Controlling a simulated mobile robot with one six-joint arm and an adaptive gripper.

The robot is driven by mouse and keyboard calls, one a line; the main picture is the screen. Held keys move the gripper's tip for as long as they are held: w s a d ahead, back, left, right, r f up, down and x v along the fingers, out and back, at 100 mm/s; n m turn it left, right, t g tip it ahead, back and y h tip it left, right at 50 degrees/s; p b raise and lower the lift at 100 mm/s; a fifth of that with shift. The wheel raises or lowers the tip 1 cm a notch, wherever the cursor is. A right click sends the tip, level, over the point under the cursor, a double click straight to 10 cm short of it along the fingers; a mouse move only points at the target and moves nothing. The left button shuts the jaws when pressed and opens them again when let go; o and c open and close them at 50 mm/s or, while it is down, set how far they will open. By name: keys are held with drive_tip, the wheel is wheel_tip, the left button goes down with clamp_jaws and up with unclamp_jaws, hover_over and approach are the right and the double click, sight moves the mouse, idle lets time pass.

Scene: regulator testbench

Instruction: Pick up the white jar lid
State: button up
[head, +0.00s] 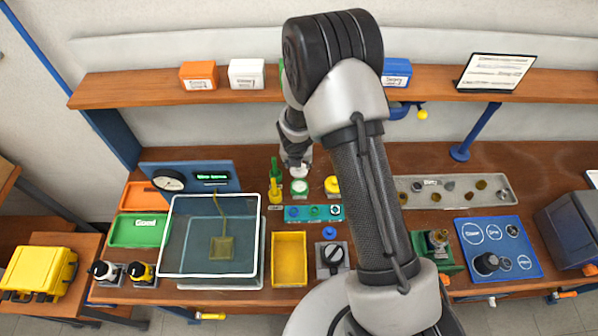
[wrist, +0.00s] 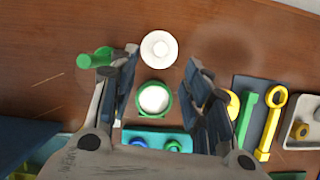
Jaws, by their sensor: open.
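The white jar lid (wrist: 159,48) is a round white disc lying on the brown wooden bench in the wrist view. It shows in the head view as a small white patch (head: 300,172) just below my gripper (head: 296,158), partly hidden by it. In the wrist view my gripper (wrist: 161,60) is open and empty, with one finger to the left and one to the right of the lid in the picture. I cannot tell the height of the fingertips above the bench. A green-rimmed round jar (wrist: 154,98) with a white middle stands nearer, also between the fingers in the picture.
A green item (wrist: 95,58) is close outside the left finger. A yellow round item (wrist: 233,104) is beside the right finger. A teal strip with blue and green knobs (head: 314,213) lies in front. A clear-walled tank (head: 168,240) stands left. Bare bench lies beyond the lid.

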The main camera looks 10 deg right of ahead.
drive_tip(key=b+x, duration=0.1)
drive_tip(key=x, duration=0.7)
drive_tip(key=shift+w+d+f, duration=0.1)
drive_tip(key=shift+w, duration=0.1)
drive_tip(key=shift+c, duration=0.4)
drive_tip(key=c, duration=0.8)
